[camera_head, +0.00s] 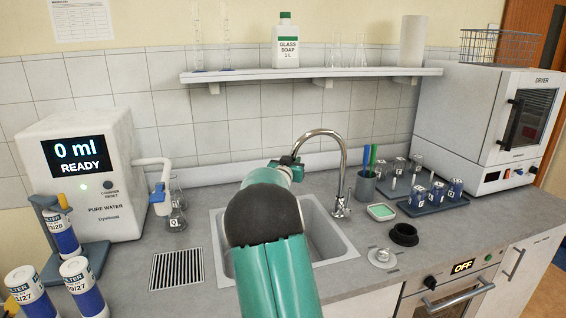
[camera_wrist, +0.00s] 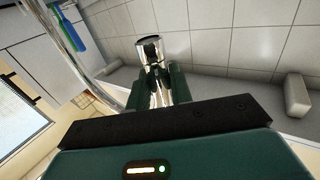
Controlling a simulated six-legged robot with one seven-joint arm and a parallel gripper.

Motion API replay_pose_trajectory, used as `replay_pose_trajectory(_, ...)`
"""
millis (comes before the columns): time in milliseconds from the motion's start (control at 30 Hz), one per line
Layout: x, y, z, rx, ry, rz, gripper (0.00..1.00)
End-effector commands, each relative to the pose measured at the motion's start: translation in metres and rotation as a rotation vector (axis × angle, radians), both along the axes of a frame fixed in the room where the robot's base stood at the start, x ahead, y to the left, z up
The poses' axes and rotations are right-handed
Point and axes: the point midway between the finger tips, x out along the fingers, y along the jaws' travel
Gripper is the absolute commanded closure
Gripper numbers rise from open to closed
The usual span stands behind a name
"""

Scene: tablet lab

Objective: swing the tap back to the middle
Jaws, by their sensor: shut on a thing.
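The chrome tap (camera_head: 343,160) stands at the right back of the sink, a tall gooseneck. Its arch runs to the left and its spout end comes down at my gripper (camera_head: 288,161), above the basin. In the wrist view the dark green fingers of my gripper (camera_wrist: 158,88) are closed around the shiny metal spout (camera_wrist: 149,46). The spout's round dark end shows just beyond the fingertips. The grey sink (camera_head: 337,246) lies under my arm, and my arm hides much of its basin.
The water dispenser (camera_head: 90,172) and a flask (camera_head: 176,211) stand left. A shelf (camera_head: 310,73) runs above.

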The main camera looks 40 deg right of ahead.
Motion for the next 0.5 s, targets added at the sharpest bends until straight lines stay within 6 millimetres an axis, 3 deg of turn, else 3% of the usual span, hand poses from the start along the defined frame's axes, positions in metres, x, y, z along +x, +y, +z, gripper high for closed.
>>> replay_pose_trajectory(500, -0.0074, 0.0034, 0.0025, -0.004, -0.001, -0.003, 1.00)
